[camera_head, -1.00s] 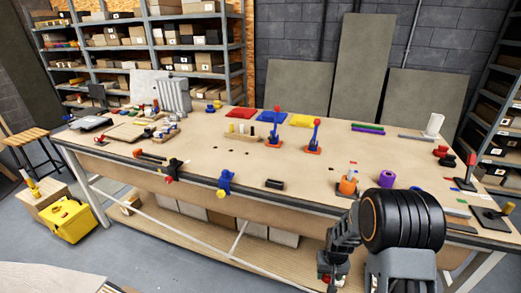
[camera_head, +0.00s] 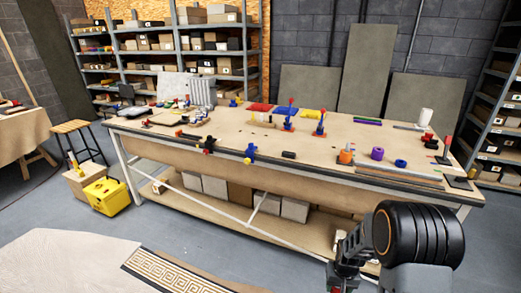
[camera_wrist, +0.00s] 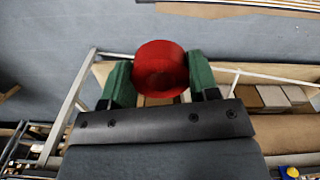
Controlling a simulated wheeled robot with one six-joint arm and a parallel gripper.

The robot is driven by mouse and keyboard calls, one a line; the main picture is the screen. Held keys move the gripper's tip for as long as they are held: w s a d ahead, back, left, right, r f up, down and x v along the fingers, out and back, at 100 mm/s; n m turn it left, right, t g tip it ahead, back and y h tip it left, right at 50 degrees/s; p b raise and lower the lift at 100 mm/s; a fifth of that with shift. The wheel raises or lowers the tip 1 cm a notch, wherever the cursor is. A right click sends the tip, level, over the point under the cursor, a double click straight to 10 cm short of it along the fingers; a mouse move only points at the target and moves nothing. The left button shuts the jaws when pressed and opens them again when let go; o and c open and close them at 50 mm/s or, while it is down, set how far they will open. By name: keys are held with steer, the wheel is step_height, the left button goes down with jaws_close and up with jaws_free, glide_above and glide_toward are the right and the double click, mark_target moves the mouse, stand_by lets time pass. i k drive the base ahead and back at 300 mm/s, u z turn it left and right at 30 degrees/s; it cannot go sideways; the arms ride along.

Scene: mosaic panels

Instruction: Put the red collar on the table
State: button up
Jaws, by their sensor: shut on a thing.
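The red collar (camera_wrist: 160,68) is round and sits between the two green finger pads of my gripper (camera_wrist: 159,80) in the wrist view. My gripper is shut on it and holds it in the air. In the head view my arm is at the lower right, in front of the table, and the collar cannot be made out there. The long wooden table (camera_head: 226,154) stands ahead, with its front edge beyond my arm.
On the table are an orange cylinder (camera_head: 346,157), a purple ring (camera_head: 377,154), a blue ring (camera_head: 401,163) and a black cylinder (camera_head: 288,155). A yellow case (camera_head: 107,195) is on the floor at left. The table's front middle has bare patches.

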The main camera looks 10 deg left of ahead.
mark_target(315, 155)
steer(key=u, duration=0.85)
steer(key=i, duration=1.05)
